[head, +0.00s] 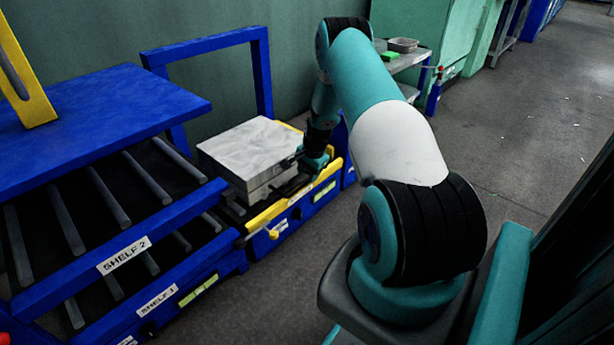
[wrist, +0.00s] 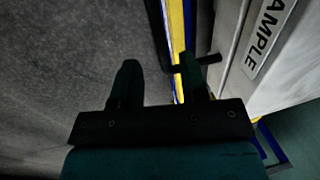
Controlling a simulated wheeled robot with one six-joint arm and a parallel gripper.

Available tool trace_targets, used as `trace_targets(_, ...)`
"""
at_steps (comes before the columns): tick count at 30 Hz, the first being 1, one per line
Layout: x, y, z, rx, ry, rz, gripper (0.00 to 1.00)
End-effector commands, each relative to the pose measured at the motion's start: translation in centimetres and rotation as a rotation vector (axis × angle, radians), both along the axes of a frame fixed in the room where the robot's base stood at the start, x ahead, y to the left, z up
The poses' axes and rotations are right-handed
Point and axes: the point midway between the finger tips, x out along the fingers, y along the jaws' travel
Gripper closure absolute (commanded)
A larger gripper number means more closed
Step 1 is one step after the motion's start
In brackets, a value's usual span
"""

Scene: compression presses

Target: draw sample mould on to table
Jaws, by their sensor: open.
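The sample mould (head: 250,145) is a pale grey, two-layer block on a low blue and yellow table (head: 262,222) in the head view. In the wrist view, the mould (wrist: 285,75) stands at the right, its label partly cut off and reading "AMPLE". A short dark handle (wrist: 209,60) sticks out from it. In the head view, my gripper (head: 303,168) is at the mould's right side, partly hidden.
A blue roller rack labelled SHELF 2 (head: 122,255) and SHELF 1 (head: 157,300) stands at the left, next to the table. A blue frame (head: 263,75) rises behind the mould. A bench with a grey tray (head: 403,45) is at the back. Floor at right is clear.

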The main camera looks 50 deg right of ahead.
Motion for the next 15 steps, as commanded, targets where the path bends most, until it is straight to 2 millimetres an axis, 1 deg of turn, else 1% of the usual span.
trace_targets(1,-0.2,0.0,2.2,-0.001,-0.002,0.000,0.60)
trace_targets(6,-1.1,0.1,6.6,0.000,-0.001,0.000,0.60)
trace_targets(9,-1.6,0.2,8.9,0.001,0.000,0.000,0.60)
trace_targets(12,-2.0,0.2,10.7,0.001,0.000,0.000,0.60)
trace_targets(15,-2.3,0.2,12.1,0.002,0.001,0.000,0.60)
